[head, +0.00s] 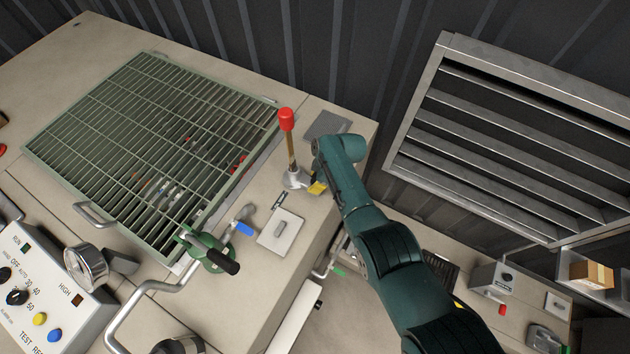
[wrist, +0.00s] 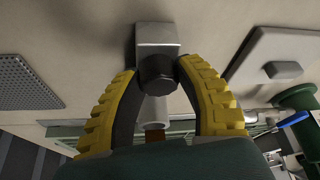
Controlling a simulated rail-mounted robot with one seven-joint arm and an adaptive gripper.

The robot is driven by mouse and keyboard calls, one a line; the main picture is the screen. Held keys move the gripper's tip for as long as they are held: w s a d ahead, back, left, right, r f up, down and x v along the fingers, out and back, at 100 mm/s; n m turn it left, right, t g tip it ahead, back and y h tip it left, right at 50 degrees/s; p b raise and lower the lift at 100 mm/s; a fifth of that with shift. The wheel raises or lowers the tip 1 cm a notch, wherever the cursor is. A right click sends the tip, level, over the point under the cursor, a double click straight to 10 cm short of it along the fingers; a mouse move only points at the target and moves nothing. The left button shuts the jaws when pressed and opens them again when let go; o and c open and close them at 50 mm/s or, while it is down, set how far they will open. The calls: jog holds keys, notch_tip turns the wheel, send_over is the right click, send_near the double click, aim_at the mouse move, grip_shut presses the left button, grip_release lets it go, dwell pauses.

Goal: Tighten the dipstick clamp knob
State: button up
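The dipstick (head: 291,150) stands up from the bench with a red cap (head: 286,119) on its top. At its foot is a pale metal clamp (head: 296,179), which shows as a block in the wrist view (wrist: 157,38). The dark faceted clamp knob (wrist: 157,73) sticks out from this block toward my wrist camera. My gripper (wrist: 157,72) has one yellow, black-lined fingertip on each side of the knob, and both appear to touch it. In the head view my gripper (head: 317,187) is beside the clamp, mostly hidden by my arm.
A green grate (head: 150,150) covers an opening to the left. A green valve with a black handle (head: 222,261) and a plate with a small handle (head: 281,232) are near the clamp. A perforated plate (head: 327,125) lies behind it. A louvred panel (head: 520,140) is at right.

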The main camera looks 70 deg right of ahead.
grip_shut()
